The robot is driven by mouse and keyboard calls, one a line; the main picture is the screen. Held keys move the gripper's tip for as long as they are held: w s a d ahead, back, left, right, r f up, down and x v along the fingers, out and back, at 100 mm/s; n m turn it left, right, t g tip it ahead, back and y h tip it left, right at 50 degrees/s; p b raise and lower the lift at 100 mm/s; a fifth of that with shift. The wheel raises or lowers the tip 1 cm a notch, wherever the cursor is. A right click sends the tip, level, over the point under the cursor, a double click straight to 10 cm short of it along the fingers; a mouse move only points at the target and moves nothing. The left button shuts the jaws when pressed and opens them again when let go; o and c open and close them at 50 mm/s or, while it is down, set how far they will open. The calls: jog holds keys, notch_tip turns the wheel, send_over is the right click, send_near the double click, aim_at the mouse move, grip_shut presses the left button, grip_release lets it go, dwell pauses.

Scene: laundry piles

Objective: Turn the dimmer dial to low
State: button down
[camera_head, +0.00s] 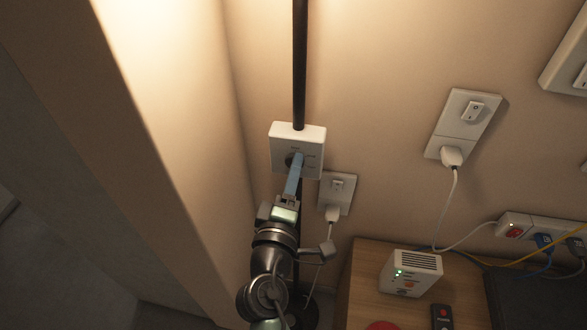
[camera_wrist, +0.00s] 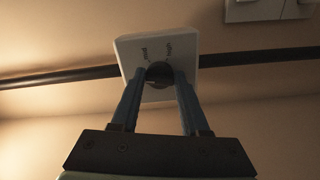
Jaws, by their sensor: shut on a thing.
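The dimmer dial (camera_wrist: 159,75) is a small dark round knob on the front of a white box. The white dimmer box (camera_head: 298,137) sits on a black vertical pole; it also shows in the wrist view (camera_wrist: 128,48). Small print on its face reads something like "med" and "high" beside the dial. My gripper (camera_head: 295,161) reaches up to the box from below. In the wrist view its two blue-grey fingers (camera_wrist: 159,80) stand on either side of the dial and are shut on it. The dial's pointer direction is too dark to tell.
A wall plate with a plug (camera_head: 335,196) is close right of my gripper. Another switch plate (camera_head: 465,120) is further right. A wooden cabinet (camera_head: 362,275) bears a white device (camera_head: 411,273) and a dark remote (camera_head: 442,317). A power strip (camera_head: 514,226) with cables is at right.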

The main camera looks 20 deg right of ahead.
jog(key=shift+n+p, duration=0.35)
jog(key=shift+n, duration=0.85)
jog(key=shift+c, duration=2)
grip_release()
jog(key=b+v, duration=0.2)
jog(key=v, duration=1.1)
